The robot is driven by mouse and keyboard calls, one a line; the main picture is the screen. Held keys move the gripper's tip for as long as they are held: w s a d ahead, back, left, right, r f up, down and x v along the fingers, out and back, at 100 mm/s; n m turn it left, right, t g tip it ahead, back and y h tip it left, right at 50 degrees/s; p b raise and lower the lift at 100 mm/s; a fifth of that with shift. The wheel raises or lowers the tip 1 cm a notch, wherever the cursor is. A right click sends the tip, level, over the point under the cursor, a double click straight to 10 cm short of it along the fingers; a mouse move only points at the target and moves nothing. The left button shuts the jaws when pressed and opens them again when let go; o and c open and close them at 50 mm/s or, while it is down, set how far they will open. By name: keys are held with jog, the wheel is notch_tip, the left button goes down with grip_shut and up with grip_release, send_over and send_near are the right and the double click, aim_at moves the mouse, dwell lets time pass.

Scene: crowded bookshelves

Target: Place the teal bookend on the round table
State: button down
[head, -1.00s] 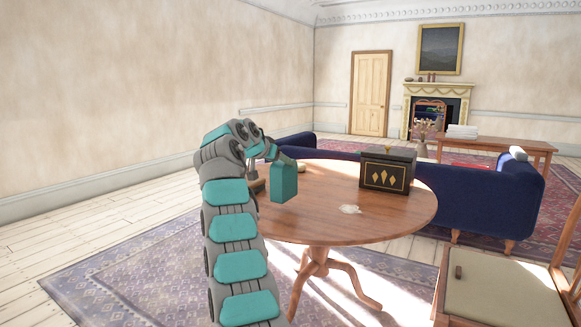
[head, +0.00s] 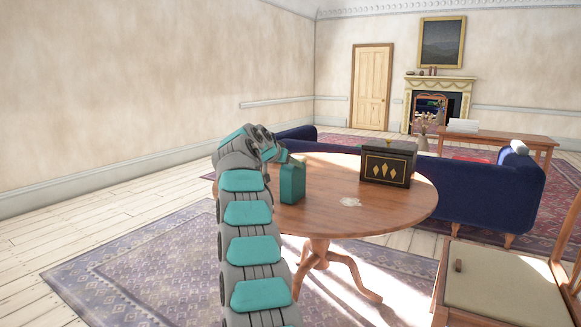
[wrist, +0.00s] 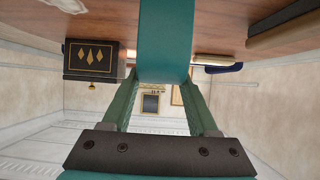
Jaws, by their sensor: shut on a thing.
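The teal bookend (head: 292,182) is upright at the left part of the round table (head: 385,215), over its top. I cannot tell for sure whether its base touches the wood. My gripper (head: 281,156) is above it, shut on its upper part. In the wrist view, which is upside down, the bookend (wrist: 165,45) sits between the two green fingers of my gripper (wrist: 165,85), and the table top (wrist: 225,20) fills the upper edge. The bookend's lower end runs out of that frame.
A black box with gold diamonds (head: 388,165) stands at the table's back right. A pale patch (head: 350,202) lies near the middle. The wrist view shows a light flat object (wrist: 217,60) and a dark brown one (wrist: 290,30) on the table. A chair (head: 500,280) stands at front right; a blue sofa (head: 480,200) behind.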

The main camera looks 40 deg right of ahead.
jog(key=shift+c, duration=0.8)
grip_release()
jog(key=shift+a+r, duration=0.1)
jog(key=shift+r, duration=0.05)
jog(key=b+v, duration=0.2)
jog(key=v, duration=0.9)
jog(key=shift+s+a+r+b, duration=0.15)
jog(key=shift+s+a+b, duration=0.1)
jog(key=shift+a+b, duration=0.1)
